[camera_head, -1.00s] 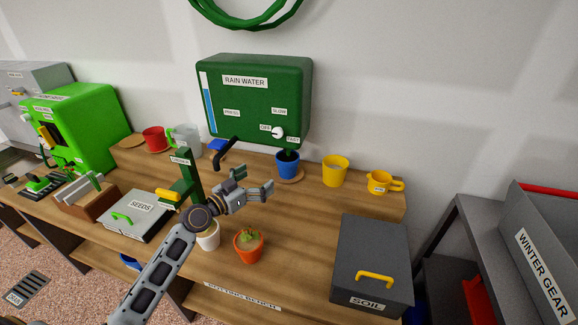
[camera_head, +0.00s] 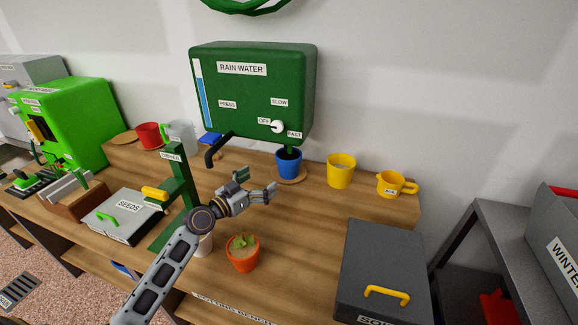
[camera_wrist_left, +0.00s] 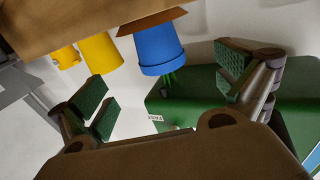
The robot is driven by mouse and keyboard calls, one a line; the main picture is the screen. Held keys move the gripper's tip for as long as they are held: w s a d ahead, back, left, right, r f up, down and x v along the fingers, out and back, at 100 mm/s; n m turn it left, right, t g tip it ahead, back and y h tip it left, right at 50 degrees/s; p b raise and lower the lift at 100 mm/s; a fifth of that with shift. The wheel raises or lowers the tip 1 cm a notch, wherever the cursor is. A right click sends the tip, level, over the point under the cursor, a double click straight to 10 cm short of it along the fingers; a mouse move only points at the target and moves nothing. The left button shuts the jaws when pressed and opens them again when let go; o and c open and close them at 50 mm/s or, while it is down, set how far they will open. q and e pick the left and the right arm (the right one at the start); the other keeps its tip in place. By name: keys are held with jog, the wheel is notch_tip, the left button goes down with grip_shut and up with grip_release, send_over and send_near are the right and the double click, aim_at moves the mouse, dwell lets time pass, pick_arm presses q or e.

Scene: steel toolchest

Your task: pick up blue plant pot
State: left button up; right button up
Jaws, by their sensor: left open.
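In the left wrist view the blue pot (camera_wrist_left: 158,48) appears upside down, beyond and between the open fingers (camera_wrist_left: 165,90). My right gripper is not in view.
The green rain water tank (camera_head: 252,95) hangs above. A yellow pot (camera_head: 341,171) and yellow mug (camera_head: 391,184) stand to the right. An orange pot (camera_head: 242,254) with a plant stands in front. A grey soil box (camera_head: 385,262) is at front right, a green stand (camera_head: 183,180) at left.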

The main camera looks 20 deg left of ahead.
aim_at(280, 167)
pick_arm(q)
jog(key=shift+p+x, duration=0.7)
jog(key=shift+x, duration=2.55)
jog(key=shift+w+d+r, duration=0.1)
jog(key=shift+w+d, duration=0.15)
jog(key=shift+w, duration=0.4)
jog(key=shift+w+d, duration=0.2)
jog(key=shift+w, duration=0.15)
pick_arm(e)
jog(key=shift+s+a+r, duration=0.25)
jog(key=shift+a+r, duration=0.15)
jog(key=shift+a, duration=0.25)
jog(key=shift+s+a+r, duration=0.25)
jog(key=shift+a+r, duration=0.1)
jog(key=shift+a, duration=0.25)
pick_arm(q)
jog(key=shift+w, duration=0.1)
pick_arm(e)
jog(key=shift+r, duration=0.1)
